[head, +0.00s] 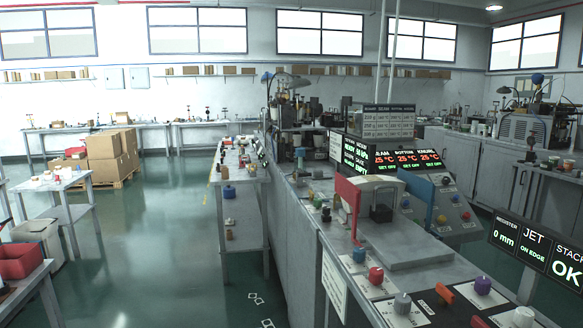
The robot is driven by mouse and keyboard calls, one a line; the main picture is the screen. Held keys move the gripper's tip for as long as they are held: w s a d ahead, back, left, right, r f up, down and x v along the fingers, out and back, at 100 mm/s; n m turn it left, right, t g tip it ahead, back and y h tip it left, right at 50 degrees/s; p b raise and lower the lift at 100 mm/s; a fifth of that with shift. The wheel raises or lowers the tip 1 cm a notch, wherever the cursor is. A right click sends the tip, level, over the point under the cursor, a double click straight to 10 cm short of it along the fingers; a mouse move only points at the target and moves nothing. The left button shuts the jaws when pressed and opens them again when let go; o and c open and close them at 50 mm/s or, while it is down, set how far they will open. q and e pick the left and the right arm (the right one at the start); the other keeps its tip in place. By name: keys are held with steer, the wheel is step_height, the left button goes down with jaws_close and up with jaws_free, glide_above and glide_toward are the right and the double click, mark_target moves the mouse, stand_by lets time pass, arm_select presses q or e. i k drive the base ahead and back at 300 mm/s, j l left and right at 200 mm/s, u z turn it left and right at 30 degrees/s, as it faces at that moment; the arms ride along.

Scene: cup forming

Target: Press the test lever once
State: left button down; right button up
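No part in the head view can be read clearly as the test lever. On the near bench, a small orange handle-like part (445,293) lies beside a dark label, and another orange-red part (478,322) is cut by the bottom edge. Neither of my grippers is in view.
A red-framed machine (347,193) stands behind the knobs on a grey slab (405,245). A display (535,250) reads register 0 mm, jet on edge, stack OK. A blue panel (437,212) stands further back. Open green floor (165,250) lies left, with cartons (107,150) on a pallet.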

mark_target(301, 174)
steer(key=i+j+z, duration=0.15)
steer(key=i+j, duration=0.3)
steer(key=i+j+z, duration=0.15)
steer(key=i+j, duration=0.3)
steer(key=j, duration=0.15)
steer(key=i+j+z, duration=0.15)
steer(key=i+j, duration=0.25)
steer(key=j, duration=0.2)
steer(key=i+z, duration=0.1)
steer(key=i, duration=0.45)
steer(key=i+j+z, duration=0.1)
steer(key=i, duration=0.4)
steer(key=i+j+z, duration=0.1)
steer(key=i, duration=0.45)
